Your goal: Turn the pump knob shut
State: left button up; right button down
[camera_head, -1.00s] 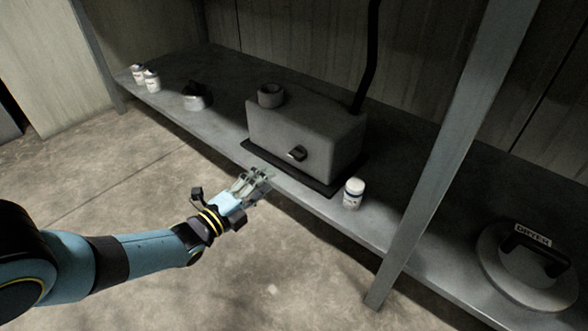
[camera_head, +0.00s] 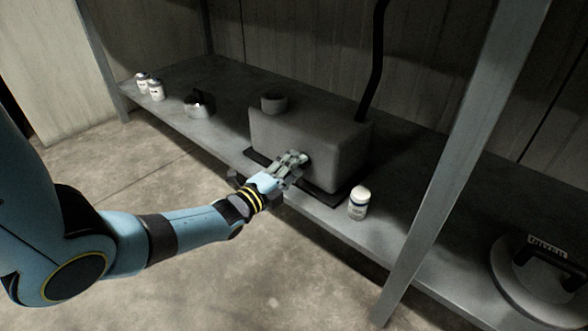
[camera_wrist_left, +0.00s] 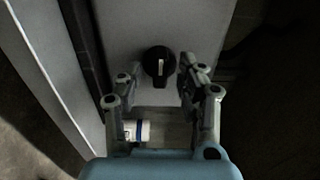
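The pump (camera_head: 330,143) is a grey box on a dark mat on the shelf. Its black knob (camera_wrist_left: 159,66) with a white mark shows in the left wrist view on the pump's front face; the mark runs along the picture's vertical. In the head view my gripper hides the knob. My left gripper (camera_head: 297,160) is at the pump's front. In the left wrist view its fingers (camera_wrist_left: 153,82) are open, with the knob between or just beyond the tips; contact cannot be told. My right gripper is not in view.
A white bottle (camera_head: 358,203) stands right of the pump near the shelf edge. A slanted metal post (camera_head: 450,160) and a round lid labelled DRYER (camera_head: 545,278) are further right. A small pot (camera_head: 197,105) and two white bottles (camera_head: 150,87) stand at left. A black pipe (camera_head: 376,70) rises behind the pump.

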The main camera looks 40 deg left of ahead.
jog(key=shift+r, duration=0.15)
pick_arm(q)
grip_shut()
